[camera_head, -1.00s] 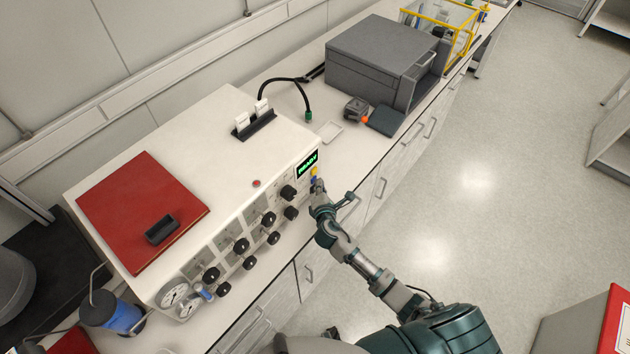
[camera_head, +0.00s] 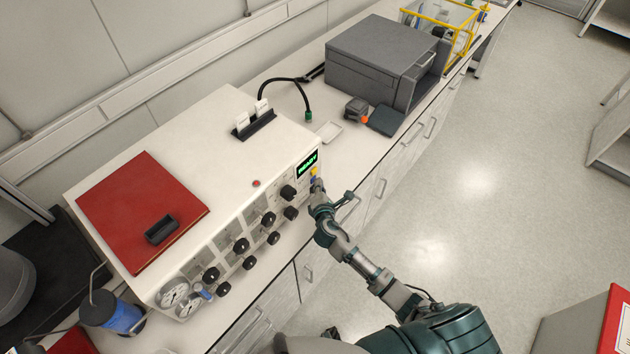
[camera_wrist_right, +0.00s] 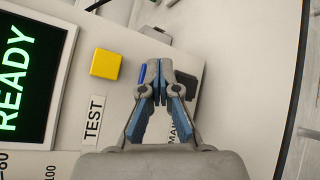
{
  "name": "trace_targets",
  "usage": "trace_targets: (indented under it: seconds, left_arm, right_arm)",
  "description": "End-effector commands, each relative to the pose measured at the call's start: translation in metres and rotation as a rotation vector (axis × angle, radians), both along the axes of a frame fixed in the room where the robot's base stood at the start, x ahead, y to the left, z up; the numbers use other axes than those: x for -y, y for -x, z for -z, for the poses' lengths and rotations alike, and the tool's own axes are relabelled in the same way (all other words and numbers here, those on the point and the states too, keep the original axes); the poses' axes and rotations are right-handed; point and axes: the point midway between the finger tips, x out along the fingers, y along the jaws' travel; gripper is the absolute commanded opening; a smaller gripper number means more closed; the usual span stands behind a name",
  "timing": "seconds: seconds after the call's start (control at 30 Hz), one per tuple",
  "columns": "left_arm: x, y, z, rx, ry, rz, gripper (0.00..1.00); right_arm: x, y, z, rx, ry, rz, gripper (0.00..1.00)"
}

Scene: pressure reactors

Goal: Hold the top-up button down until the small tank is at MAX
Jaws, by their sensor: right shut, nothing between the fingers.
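My right gripper (camera_head: 318,186) is at the right end of the white machine's front panel (camera_head: 272,228). In the right wrist view its fingers (camera_wrist_right: 156,68) are closed together at the tips, with nothing between them. A blue button (camera_wrist_right: 142,73) shows beside the fingertips, partly hidden by them; contact cannot be told. A label beginning "MA" is partly covered by a finger. A yellow button (camera_wrist_right: 106,64) sits left of the gripper, above a "TEST" label. The green display (camera_head: 308,164) reads "READY". No tank level marked MAX can be made out. My left gripper is not in view.
Several black knobs (camera_head: 269,219) and two gauges (camera_head: 173,294) line the panel. A red pad (camera_head: 140,205) with a black block lies on top. A blue container (camera_head: 124,317) stands at lower left. A grey box (camera_head: 375,55) stands farther along the bench.

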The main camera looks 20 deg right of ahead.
Motion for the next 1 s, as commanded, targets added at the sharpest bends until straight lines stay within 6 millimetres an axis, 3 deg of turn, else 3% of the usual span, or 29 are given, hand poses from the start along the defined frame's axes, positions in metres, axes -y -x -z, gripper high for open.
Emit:
trace_targets:
  seconds: [1.0]
  left_arm:
    - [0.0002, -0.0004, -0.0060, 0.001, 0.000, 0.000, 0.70]
  right_arm:
    - [0.0046, 0.0080, -0.0005, -0.002, 0.001, -0.001, 0.00]
